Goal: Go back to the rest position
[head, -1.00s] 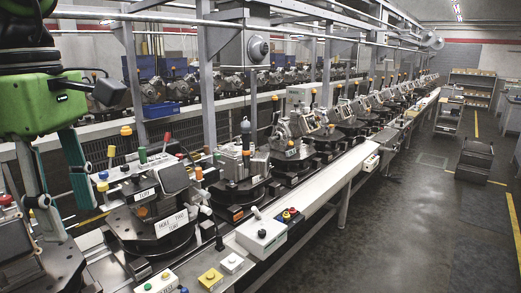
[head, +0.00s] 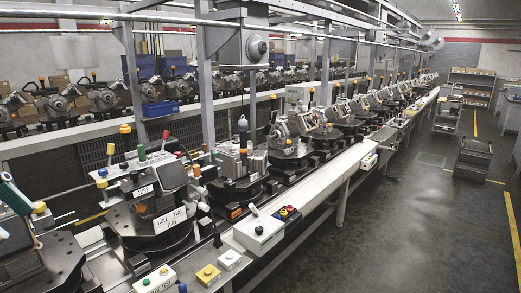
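My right gripper is not in view. The nearest whole fixture (head: 155,215) stands on the conveyor line with its white label facing me, and nothing of mine touches it.
Another fixture (head: 45,268) is cut off at the lower left. A control box (head: 259,232) and small button boxes (head: 208,277) line the conveyor's near edge. More fixtures run into the distance. The floor (head: 400,235) at right is clear; a dark cart (head: 474,158) stands farther back.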

